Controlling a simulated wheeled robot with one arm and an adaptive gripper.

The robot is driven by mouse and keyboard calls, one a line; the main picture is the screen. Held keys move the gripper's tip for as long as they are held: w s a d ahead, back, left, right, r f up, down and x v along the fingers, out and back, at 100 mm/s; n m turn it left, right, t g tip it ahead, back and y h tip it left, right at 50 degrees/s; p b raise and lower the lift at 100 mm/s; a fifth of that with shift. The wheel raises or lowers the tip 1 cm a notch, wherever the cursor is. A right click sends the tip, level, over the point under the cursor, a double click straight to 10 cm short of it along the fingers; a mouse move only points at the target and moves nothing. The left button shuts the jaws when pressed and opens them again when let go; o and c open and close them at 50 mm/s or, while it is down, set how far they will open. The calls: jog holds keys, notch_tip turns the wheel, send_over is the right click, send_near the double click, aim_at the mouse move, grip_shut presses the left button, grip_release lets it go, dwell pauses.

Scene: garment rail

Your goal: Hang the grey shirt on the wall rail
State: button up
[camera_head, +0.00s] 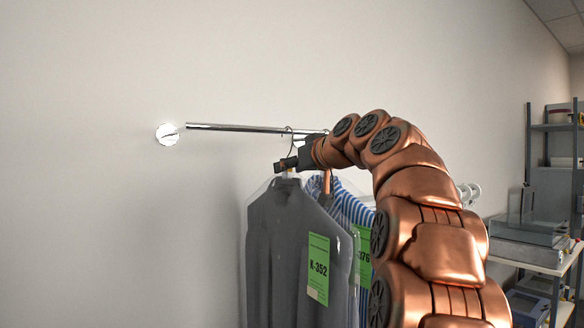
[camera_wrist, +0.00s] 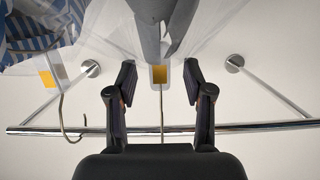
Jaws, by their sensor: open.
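The grey shirt (camera_head: 272,235), in a clear cover with a green tag marked K-352, hangs upright below the wall rail (camera_head: 235,128). In the wrist view the shirt (camera_wrist: 150,12) is at the top, with its tan hanger neck (camera_wrist: 160,74) and straight hook wire (camera_wrist: 161,105) between my fingers. The wire meets the rail (camera_wrist: 265,126); its top end is hidden behind my gripper body. In the head view a hook (camera_head: 288,131) shows at the rail. My gripper (camera_head: 284,164) is open; in the wrist view its fingers (camera_wrist: 160,80) stand apart either side of the hanger neck, with gaps.
A blue-striped shirt (camera_head: 345,207) with a green tag hangs close by on the right, its hook (camera_wrist: 62,115) over the rail in the wrist view. A grey shelf (camera_head: 536,150) and a table (camera_head: 530,262) stand at the right. The rail's left part is free.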

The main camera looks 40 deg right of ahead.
jog(key=v, duration=1.2)
jog(key=shift+o, duration=0.3)
jog(key=shift+r, duration=0.1)
jog(key=shift+o, duration=0.8)
jog(key=f+b+v, duration=0.2)
jog(key=b+v, duration=0.1)
jog(key=v, duration=0.9)
jog(key=shift+s+f, duration=0.4)
jog(key=shift+s, duration=0.25)
